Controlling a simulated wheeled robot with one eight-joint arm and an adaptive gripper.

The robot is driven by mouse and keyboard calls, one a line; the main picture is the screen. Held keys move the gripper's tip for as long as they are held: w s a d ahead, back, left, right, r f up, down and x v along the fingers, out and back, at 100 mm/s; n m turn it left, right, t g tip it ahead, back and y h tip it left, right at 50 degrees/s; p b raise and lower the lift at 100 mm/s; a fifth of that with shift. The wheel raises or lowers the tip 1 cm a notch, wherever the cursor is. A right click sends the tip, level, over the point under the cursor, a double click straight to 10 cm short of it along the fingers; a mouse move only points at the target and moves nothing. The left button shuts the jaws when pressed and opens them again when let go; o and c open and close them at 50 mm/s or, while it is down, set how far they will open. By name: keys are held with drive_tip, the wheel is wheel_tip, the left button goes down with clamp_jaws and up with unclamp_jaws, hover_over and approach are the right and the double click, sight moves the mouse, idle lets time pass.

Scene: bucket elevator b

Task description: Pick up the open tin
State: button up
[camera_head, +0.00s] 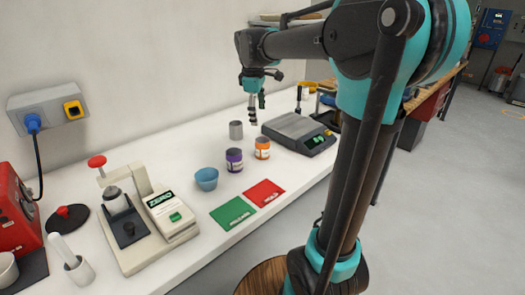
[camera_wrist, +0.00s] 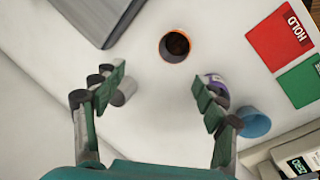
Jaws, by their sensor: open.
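A small grey metal tin (camera_head: 236,130) stands upright on the white bench. In the wrist view the grey tin (camera_wrist: 125,93) is partly hidden behind the left finger, and its opening cannot be made out clearly. My gripper (camera_head: 253,110) hangs above the bench, behind and right of the tin in the head view. In the wrist view my gripper (camera_wrist: 158,88) is open, with only bare white bench between its fingers. An orange-labelled jar (camera_head: 262,148), dark inside in the wrist view (camera_wrist: 176,46), and a purple-labelled jar (camera_head: 234,160) stand nearby.
A blue cup (camera_head: 207,179) stands in front of the jars. A grey scale (camera_head: 298,132) sits to the right. Green (camera_head: 233,213) and red (camera_head: 264,192) cards lie at the front edge. A white press-like device (camera_head: 150,215) stands at left. The wall bounds the back.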

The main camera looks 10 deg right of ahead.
sight(262, 147)
drive_tip(key=f+n, duration=0.4)
drive_tip(key=f, duration=0.1)
drive_tip(key=d+f+n+g, duration=0.1)
drive_tip(key=f+n, duration=0.7)
drive_tip(key=f, duration=0.1)
drive_tip(key=shift+d+f+n, duration=0.3)
drive_tip(key=shift+f, duration=0.05)
idle(0.3)
drive_tip(key=c, duration=1.6)
drive_tip(key=shift+r, duration=0.1)
drive_tip(key=shift+c, duration=0.2)
